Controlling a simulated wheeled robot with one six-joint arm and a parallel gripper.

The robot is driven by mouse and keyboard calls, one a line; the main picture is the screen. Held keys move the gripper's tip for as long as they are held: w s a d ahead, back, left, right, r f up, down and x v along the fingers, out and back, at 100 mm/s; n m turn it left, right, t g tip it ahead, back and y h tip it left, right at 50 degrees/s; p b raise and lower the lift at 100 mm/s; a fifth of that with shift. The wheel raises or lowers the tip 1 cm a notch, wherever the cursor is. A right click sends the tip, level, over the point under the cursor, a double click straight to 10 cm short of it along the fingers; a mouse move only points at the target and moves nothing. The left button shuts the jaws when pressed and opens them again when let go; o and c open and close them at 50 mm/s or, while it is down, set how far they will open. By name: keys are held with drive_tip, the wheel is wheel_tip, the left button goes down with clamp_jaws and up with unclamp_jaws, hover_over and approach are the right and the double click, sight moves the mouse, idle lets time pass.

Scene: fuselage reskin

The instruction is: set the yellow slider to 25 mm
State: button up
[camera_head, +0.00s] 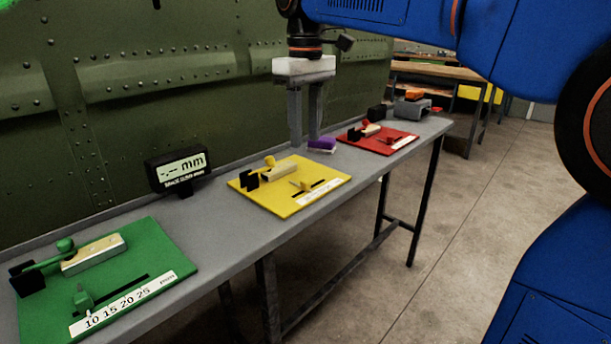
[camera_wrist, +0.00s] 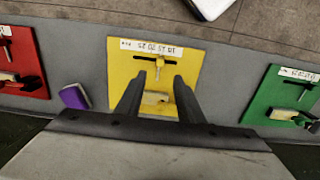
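The yellow board (camera_head: 246,185) lies on the grey bench, with a scale strip, a slot and a pale block on it. The yellow slider (camera_head: 305,186) stands in the slot, left of its middle in the head view. The wrist view shows the slider (camera_wrist: 159,63) too, beside the upside-down scale (camera_wrist: 151,48), but its exact reading cannot be told. My gripper (camera_head: 305,145) points down, open and empty, above the bench behind the yellow board. In the wrist view my gripper's fingers (camera_wrist: 156,85) frame the board's pale block, with the slider beyond them.
A display (camera_head: 180,170) reads dashes and mm. A green board (camera_head: 180,262) lies at the near left and a red board (camera_head: 376,149) farther right. A purple block (camera_head: 322,144) lies close to my gripper. The green riveted wall (camera_head: 120,100) rises behind the bench.

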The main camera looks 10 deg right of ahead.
sight(306, 180)
wheel_tip(306, 180, down, 11)
drive_tip(key=shift+f, duration=0.1)
idle(0.3)
clamp_jaws()
